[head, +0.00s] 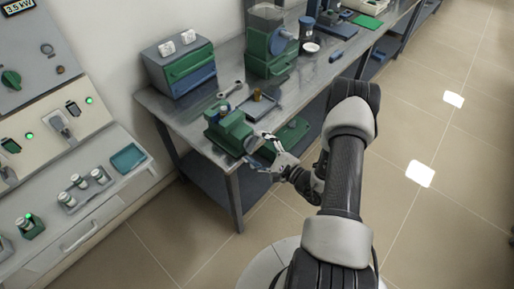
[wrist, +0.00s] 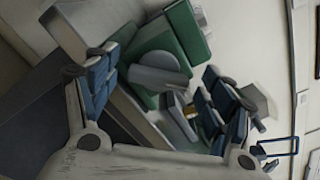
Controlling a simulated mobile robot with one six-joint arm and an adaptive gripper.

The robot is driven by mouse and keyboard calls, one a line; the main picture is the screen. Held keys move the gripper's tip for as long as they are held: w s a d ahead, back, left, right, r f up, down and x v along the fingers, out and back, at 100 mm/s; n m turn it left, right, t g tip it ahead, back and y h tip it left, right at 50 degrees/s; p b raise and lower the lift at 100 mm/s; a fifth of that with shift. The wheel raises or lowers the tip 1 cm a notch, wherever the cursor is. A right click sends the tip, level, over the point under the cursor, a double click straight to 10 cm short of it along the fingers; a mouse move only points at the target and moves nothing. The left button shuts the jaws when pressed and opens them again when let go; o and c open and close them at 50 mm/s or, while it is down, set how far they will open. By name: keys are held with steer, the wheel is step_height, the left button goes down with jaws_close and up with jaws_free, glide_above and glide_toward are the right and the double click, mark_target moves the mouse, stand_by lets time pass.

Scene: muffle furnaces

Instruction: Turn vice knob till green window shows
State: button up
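The green vice (head: 228,130) stands at the front corner of the metal bench in the head view. Its grey round knob (head: 251,143) is on the right side, facing my gripper. My gripper (head: 262,150) is at the knob, its fingers spread to either side; I cannot tell if they touch it. In the wrist view my gripper (wrist: 165,88) has its blue-padded fingers wide apart. Between and beyond them are a grey disc (wrist: 158,78) and a green body (wrist: 185,38); I cannot tell for sure which parts these are. No green window can be made out.
Behind the vice are a tray with a small brass post (head: 257,96), a wrench (head: 231,89) and a green machine (head: 268,45). A green and blue drawer box (head: 182,68) stands at the wall. A control panel (head: 50,110) is at left. The floor at right is clear.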

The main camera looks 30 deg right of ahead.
steer(key=c, duration=0.9)
steer(key=shift+m, duration=1.2)
steer(key=o, duration=1)
steer(key=shift+o, duration=0.2)
steer(key=shift+d, duration=0.1)
steer(key=v, duration=1.2)
